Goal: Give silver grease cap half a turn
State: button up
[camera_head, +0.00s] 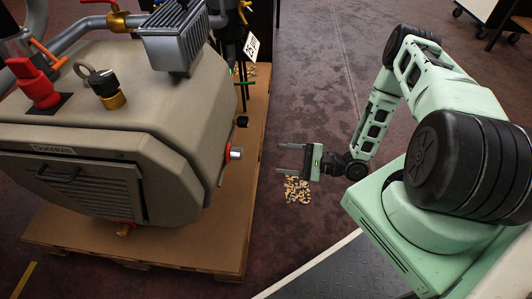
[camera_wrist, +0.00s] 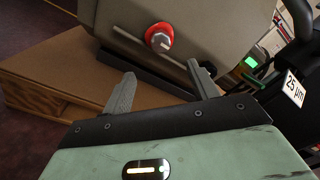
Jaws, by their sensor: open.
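The silver grease cap (camera_head: 236,153) sticks out of the right side of the beige machine (camera_head: 110,130), with a red ring at its base. In the wrist view the cap (camera_wrist: 161,41) faces me, with the red ring (camera_wrist: 152,32) around it, beyond my fingertips. My gripper (camera_head: 279,159) is open and empty, to the right of the cap and apart from it. Its two fingers point left toward the machine. In the wrist view my gripper (camera_wrist: 160,75) shows both fingers spread, with the cap above the gap between them.
The machine stands on a wooden pallet (camera_head: 240,235). A black knob (camera_head: 242,121) sits above and beside the cap. A 25 µm label (camera_wrist: 293,87) hangs at the right of the wrist view. A speckled patch (camera_head: 297,190) lies on the floor below my gripper.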

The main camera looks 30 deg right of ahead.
jog(key=shift+v, duration=1.55)
